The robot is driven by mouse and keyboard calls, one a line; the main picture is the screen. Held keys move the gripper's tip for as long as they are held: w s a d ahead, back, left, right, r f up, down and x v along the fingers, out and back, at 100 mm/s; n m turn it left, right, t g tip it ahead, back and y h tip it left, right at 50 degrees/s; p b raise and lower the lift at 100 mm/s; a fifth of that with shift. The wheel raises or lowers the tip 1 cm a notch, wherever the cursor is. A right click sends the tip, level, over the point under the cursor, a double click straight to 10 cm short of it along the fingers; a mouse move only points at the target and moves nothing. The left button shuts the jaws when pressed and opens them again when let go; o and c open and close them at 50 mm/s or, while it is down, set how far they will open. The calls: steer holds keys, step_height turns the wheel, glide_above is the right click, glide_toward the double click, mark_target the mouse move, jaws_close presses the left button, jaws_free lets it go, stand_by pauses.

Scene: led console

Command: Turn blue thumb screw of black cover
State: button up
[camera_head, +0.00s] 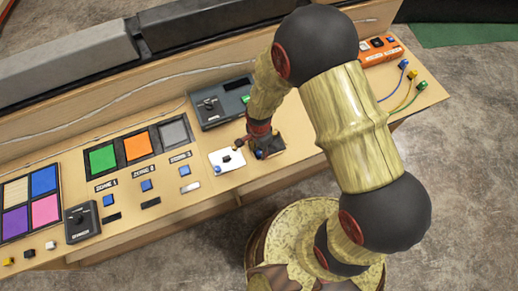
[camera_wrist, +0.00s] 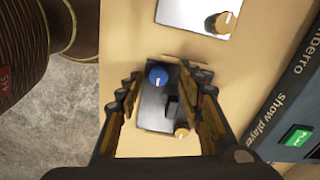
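The black cover (camera_wrist: 152,108) is a small dark plate on the wooden console. It has a blue thumb screw (camera_wrist: 157,77) at its upper end, a yellow thumb screw (camera_wrist: 181,131) at its lower right and a dark raised knob between them. My gripper (camera_wrist: 160,78) is open, pointing down over the cover, with its fingertips on either side of the blue screw. A gap shows between each finger and the screw. In the head view my gripper (camera_head: 262,142) partly hides the black cover (camera_head: 275,146); the blue screw (camera_head: 259,154) shows beside the fingers.
A white cover (camera_head: 228,165) with its own screws lies left of the black cover. A dark player box (camera_head: 220,103) with a green button stands behind it. Colored panels (camera_head: 137,146) and switches lie farther left. An orange box (camera_head: 380,49) with cables is at right.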

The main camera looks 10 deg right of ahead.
mark_target(259, 153)
step_height(259, 153, up, 12)
stand_by(0.7)
stand_by(0.4)
